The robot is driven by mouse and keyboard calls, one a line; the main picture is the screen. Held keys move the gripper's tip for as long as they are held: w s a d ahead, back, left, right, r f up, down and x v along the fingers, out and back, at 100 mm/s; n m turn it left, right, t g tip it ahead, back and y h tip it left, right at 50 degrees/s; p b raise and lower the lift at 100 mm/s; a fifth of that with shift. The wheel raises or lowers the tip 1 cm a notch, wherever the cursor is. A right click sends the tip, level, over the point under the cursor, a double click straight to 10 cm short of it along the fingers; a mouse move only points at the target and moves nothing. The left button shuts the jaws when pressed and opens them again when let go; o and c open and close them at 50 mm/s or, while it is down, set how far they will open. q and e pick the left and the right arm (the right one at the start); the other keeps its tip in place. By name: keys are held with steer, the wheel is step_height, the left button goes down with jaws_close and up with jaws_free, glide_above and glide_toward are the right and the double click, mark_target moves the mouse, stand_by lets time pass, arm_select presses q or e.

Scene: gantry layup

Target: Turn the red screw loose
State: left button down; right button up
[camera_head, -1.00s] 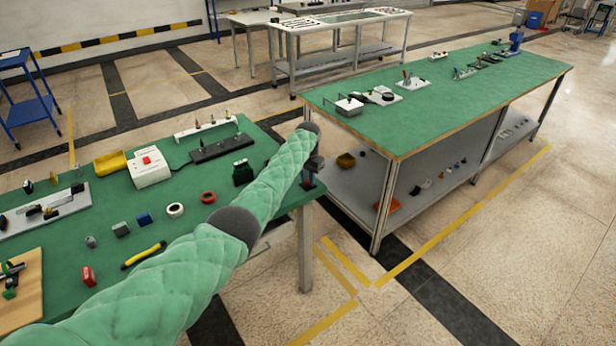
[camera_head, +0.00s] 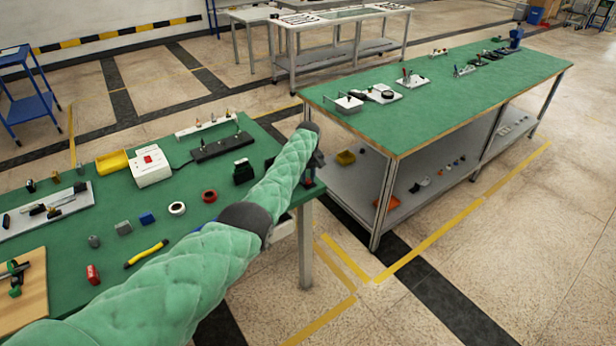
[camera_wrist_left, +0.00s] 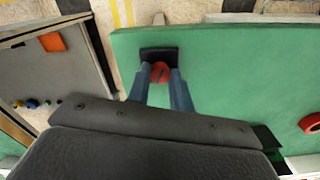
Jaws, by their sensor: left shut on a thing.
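The red screw (camera_wrist_left: 160,72) shows its round, slotted red head in the left wrist view, at the edge of the green table top. A black block (camera_wrist_left: 159,54) lies right beside it. The two blue fingers of my left gripper (camera_wrist_left: 161,78) reach to the screw head and are shut on it, one on each side. My right gripper is not in view.
A second green bench (camera_head: 450,105) stands to the right across a gap.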

mark_target(308, 180)
arm_select(q)
steer(key=shift+w+r+n, duration=0.1)
steer(key=shift+r+n, duration=0.1)
steer(key=shift+n, duration=1.2)
steer(key=c, duration=1.3)
jaws_free()
steer(key=shift+o, duration=0.2)
steer(key=shift+f, duration=0.15)
steer(key=shift+r, duration=0.35)
step_height(308, 180, up, 6)
steer(key=shift+f+b, duration=0.1)
steer(key=shift+b, duration=0.6)
steer(key=shift+r, duration=0.65)
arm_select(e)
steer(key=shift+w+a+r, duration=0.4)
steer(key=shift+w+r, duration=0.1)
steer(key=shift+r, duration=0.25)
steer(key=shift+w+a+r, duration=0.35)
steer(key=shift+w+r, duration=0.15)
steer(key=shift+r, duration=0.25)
